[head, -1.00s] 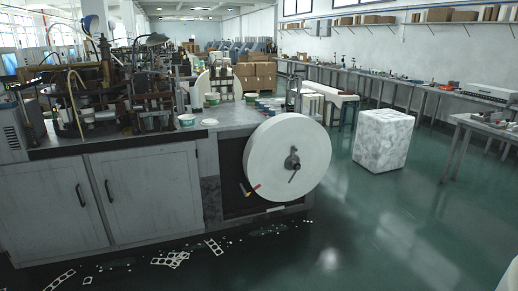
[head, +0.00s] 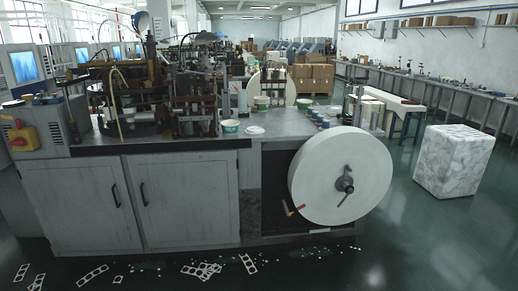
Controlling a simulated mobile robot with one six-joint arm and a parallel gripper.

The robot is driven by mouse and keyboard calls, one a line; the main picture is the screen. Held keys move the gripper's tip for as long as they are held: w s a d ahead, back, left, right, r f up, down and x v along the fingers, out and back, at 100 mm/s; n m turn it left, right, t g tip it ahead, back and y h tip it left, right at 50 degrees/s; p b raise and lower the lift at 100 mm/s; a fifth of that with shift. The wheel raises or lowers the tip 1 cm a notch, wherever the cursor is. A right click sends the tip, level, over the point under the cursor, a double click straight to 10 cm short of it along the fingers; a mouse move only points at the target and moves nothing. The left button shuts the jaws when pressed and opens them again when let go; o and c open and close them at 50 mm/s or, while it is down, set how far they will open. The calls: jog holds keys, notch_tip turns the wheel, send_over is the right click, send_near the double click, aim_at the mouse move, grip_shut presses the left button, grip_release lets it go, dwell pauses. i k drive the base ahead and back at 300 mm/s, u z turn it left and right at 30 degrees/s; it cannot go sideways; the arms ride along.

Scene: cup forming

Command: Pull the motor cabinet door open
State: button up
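The motor cabinet is the grey base under the cup forming machine in the head view. Its left door (head: 78,207) and right door (head: 191,196) both look shut. The left door has a dark upright handle (head: 115,195) near its right edge. The right door has a dark upright handle (head: 143,193) near its left edge. I cannot tell from the picture which of the two is the motor cabinet door. My gripper is not in view.
A large white paper roll (head: 340,176) sticks out at the cabinet's right. White paper scraps (head: 203,269) lie on the floor in front. A wrapped white block (head: 454,161) stands at the right. A control box with a red and yellow switch (head: 22,137) is at the left.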

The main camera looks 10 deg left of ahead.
aim_at(80, 204)
jog(key=u, duration=0.4)
jog(key=i, duration=0.7)
jog(key=u, duration=0.8)
jog(key=i, duration=0.5)
jog(key=u, duration=0.75)
jog(key=i, duration=0.5)
jog(key=u, duration=0.75)
jog(key=i, duration=0.7)
jog(key=u, duration=0.55)
jog(key=i, duration=1)
jog(key=u, duration=0.25)
